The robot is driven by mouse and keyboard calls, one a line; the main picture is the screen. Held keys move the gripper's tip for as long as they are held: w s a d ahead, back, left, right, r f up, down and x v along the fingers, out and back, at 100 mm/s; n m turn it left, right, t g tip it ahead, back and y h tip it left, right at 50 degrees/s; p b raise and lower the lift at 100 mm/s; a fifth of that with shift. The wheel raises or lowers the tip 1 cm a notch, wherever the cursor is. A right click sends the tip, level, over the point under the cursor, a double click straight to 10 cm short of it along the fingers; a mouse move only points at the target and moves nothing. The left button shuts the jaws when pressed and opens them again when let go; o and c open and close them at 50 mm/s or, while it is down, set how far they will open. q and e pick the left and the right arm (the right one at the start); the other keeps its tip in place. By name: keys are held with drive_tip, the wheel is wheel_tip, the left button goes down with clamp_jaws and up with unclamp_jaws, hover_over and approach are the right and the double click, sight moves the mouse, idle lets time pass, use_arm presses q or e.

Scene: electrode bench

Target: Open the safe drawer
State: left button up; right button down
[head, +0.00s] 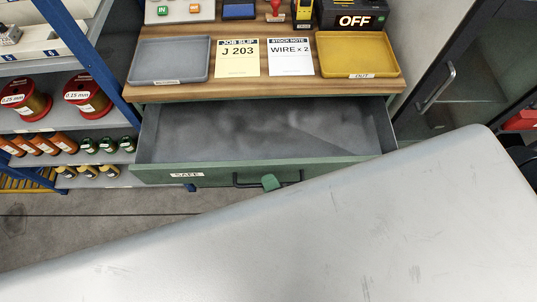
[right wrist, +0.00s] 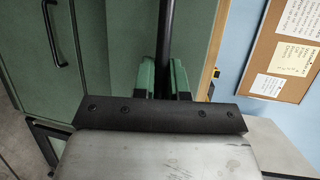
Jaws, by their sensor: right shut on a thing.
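The safe drawer (head: 150,173), green with a SAFE label, is pulled well out from under the wooden bench top. Its grey inside (head: 255,130) shows and looks empty. A black bar handle (head: 245,184) is on its front. My right gripper (head: 270,182) is at this handle, with only a green fingertip showing past my arm. In the right wrist view, the two green fingers of my right gripper (right wrist: 162,80) are on either side of the black handle bar (right wrist: 166,40), shut on it. My left gripper is not in view.
On the bench top (head: 230,88) are a grey tray (head: 142,59), a yellow tray (head: 382,54) and two paper notes. A blue shelf rack (head: 85,55) with spools stands at left. A dark cabinet (head: 470,60) is at right. My own grey arm covers the lower right.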

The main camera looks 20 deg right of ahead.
drive_tip(key=s, duration=0.1)
drive_tip(key=s+a, duration=0.1)
drive_tip(key=s, duration=0.1)
drive_tip(key=shift+s, duration=0.2)
drive_tip(key=c, duration=1.2)
unclamp_jaws()
drive_tip(key=b+v, duration=0.1)
drive_tip(key=v, duration=0.9)
drive_tip(key=shift+s, duration=0.4)
